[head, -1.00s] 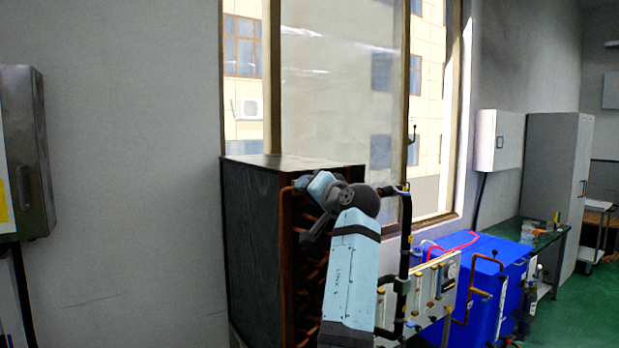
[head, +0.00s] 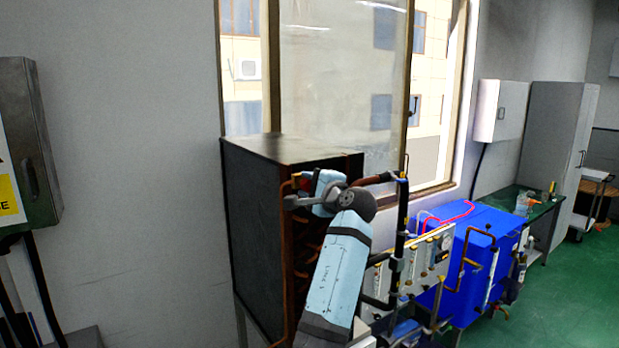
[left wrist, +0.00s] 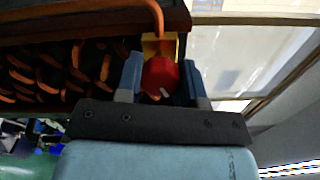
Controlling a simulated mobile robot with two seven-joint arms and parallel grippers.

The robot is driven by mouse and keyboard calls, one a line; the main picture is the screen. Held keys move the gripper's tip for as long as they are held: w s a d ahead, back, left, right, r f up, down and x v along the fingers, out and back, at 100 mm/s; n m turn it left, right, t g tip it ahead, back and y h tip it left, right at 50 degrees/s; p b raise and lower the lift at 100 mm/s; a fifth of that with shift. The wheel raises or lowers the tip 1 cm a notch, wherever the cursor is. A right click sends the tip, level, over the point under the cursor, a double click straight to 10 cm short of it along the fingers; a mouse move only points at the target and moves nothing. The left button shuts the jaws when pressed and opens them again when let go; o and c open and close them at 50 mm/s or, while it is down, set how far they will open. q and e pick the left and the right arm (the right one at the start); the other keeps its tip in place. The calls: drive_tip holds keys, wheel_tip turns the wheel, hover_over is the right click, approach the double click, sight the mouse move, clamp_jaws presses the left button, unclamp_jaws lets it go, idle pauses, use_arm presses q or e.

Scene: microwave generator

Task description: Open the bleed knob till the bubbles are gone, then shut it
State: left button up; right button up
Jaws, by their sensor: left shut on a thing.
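The bleed knob (left wrist: 161,79) is red and round with a white mark at its lower right, seen in the left wrist view in front of a yellow fitting at the end of a copper pipe. My left gripper (left wrist: 164,82) has a finger on each side of the knob and is shut on it. In the head view the left gripper (head: 317,183) is at the upper front of the dark cabinet (head: 258,220), partly hidden by my own wrist. A bit of red shows there beside it. I cannot make out any bubbles. My right gripper is not in view.
Copper coils fill the cabinet's open side, and a copper pipe (head: 370,181) runs from its top to a dark vertical pipe. A gauge panel (head: 418,262) and a blue tank (head: 475,250) stand to the right.

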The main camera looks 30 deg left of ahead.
use_arm(q)
drive_tip(key=shift+r+m, duration=0.1)
drive_tip(key=shift+m, duration=2.1)
drive_tip(key=o, duration=0.9)
drive_tip(key=shift+a, duration=0.1)
drive_tip(key=shift+o, duration=0.2)
